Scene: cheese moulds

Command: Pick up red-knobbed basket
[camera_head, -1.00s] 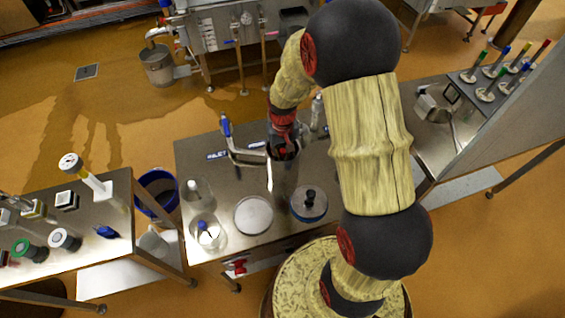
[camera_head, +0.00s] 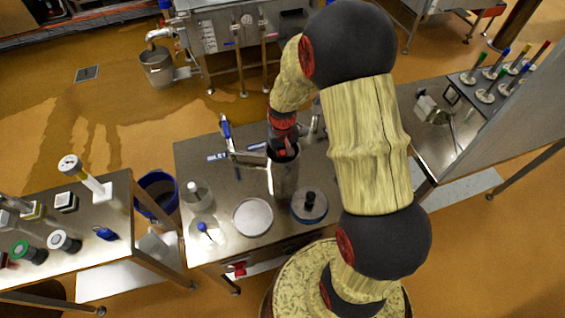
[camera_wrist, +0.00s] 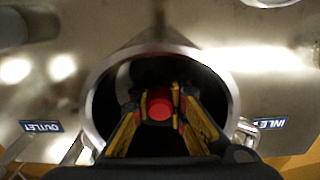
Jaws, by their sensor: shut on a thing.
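The red knob (camera_wrist: 159,108) of the basket shows in the wrist view, deep inside the round mouth of a steel cylinder (camera_wrist: 226,88). My gripper (camera_wrist: 160,104) reaches down into that mouth, with its yellow-edged fingers closed on either side of the knob. The basket's body below the knob is dark and hidden. In the head view the upright steel cylinder (camera_head: 285,184) stands on the middle steel table (camera_head: 240,185). My gripper (camera_head: 284,148) is at its top opening, and its fingertips are hidden there.
A blue-handled valve pipe (camera_head: 228,138) rises left of the cylinder. A round pale disc (camera_head: 253,217), a black-knobbed round lid (camera_head: 310,207) and clear glass vessels (camera_head: 197,194) stand close in front and to the left.

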